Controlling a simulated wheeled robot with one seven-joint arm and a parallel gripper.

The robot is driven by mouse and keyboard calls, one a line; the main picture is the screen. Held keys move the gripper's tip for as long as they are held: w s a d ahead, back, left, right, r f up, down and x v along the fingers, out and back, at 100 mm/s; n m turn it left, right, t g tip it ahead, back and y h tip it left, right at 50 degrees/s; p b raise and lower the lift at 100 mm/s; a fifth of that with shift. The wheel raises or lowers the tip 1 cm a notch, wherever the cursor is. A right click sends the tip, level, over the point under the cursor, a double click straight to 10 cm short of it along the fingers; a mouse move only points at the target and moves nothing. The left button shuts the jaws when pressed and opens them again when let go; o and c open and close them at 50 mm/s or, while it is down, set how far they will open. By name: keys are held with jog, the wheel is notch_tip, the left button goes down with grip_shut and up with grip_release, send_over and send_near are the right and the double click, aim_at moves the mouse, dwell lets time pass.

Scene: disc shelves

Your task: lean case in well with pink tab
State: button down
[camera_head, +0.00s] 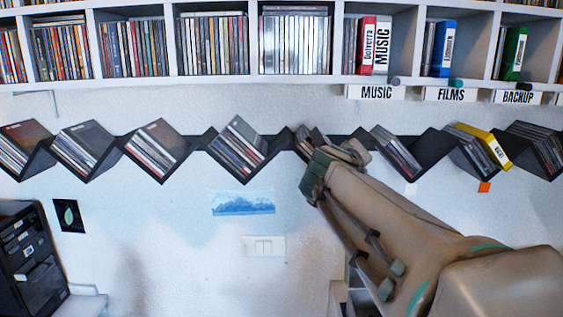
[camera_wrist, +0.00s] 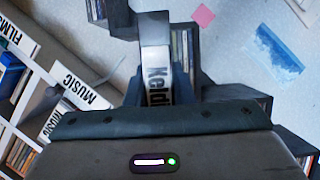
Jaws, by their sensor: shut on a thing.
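In the wrist view, a case with a pale spine (camera_wrist: 157,62) lettered "Keld" stands between the fingers of my gripper (camera_wrist: 158,92), which is shut on it. The pink tab (camera_wrist: 203,14) is on the wall beside the dark zigzag rack. A well holding several cases (camera_wrist: 182,48) lies close beside the held case; whether they touch I cannot tell. In the head view, my gripper (camera_head: 340,158) is at the rack, in front of a partly covered well with cases (camera_head: 308,137). The pink tab and held case cannot be made out there.
The zigzag rack (camera_head: 282,142) has other filled wells on both sides, one with a yellow case (camera_head: 484,145). An orange tab (camera_head: 484,187) is on the wall at right. White shelves (camera_head: 210,80) with labels run above. The wall below holds a blue picture (camera_head: 243,203) and a switch (camera_head: 263,246).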

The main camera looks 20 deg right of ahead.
jog(key=shift+f+b, duration=0.1)
jog(key=shift+b, duration=0.2)
jog(key=shift+w+d+f+b, duration=0.1)
jog(key=shift+w+d+b, duration=0.2)
jog(key=shift+w, duration=0.35)
jog(key=shift+w+d+b, duration=0.15)
jog(key=shift+w+b, duration=0.15)
jog(key=shift+w, duration=0.35)
jog(key=shift+w+d+f+b, duration=0.1)
jog(key=shift+w+d+b, duration=0.3)
jog(key=shift+w, duration=0.9)
jog(key=shift+w+d+f+b, duration=0.1)
jog(key=shift+w+d+b, duration=0.25)
jog(key=shift+w, duration=0.95)
jog(key=shift+w+d+b, duration=0.4)
jog(key=shift+w, duration=0.9)
jog(key=c, duration=1.2)
grip_release()
jog(key=shift+o, duration=0.2)
jog(key=b+v, duration=0.2)
jog(key=v, duration=1.2)
